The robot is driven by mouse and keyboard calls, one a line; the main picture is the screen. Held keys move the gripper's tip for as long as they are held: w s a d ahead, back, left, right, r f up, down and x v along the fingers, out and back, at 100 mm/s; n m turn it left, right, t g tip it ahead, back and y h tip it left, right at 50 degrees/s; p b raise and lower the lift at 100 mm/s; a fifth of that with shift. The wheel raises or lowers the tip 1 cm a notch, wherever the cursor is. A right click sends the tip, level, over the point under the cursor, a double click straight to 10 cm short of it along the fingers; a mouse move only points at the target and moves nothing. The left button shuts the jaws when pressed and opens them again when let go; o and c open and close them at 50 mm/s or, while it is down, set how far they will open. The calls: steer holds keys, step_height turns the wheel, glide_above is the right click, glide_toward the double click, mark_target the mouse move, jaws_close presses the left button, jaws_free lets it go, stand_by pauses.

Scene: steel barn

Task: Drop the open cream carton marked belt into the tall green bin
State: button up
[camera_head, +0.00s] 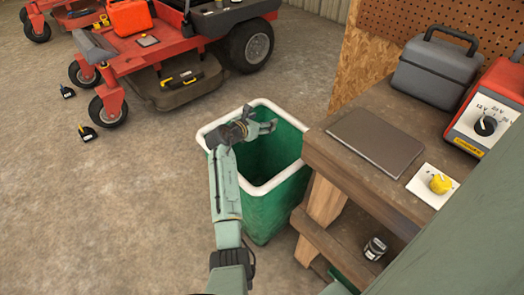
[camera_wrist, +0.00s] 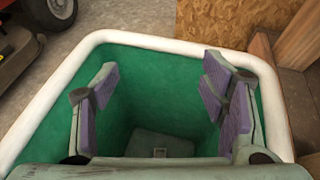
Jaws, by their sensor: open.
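The tall green bin (camera_head: 275,205) with a white rim stands on the floor at the left end of the workbench. My gripper (camera_head: 259,119) is over the bin's mouth. In the wrist view my gripper (camera_wrist: 163,88) points down into the bin (camera_wrist: 145,41), its fingers apart and nothing between them. A pale grey-green boxy shape (camera_wrist: 160,146) with a small square mark shows low between the fingers, partly hidden by my gripper's near edge. I cannot tell whether it is the carton in the bin. No cream carton is clearly seen elsewhere.
The wooden workbench (camera_head: 325,150) at the right holds a dark flat plate (camera_head: 376,141), a grey toolbox (camera_head: 437,70), a red charger (camera_head: 490,110) and a white card with a yellow knob (camera_head: 440,184). A red mower (camera_head: 185,40) stands behind. Floor at the left is mostly clear.

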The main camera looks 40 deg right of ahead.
steer(key=v, duration=1.1)
steer(key=shift+a+r, duration=0.2)
steer(key=shift+a, duration=0.15)
steer(key=shift+s, duration=0.1)
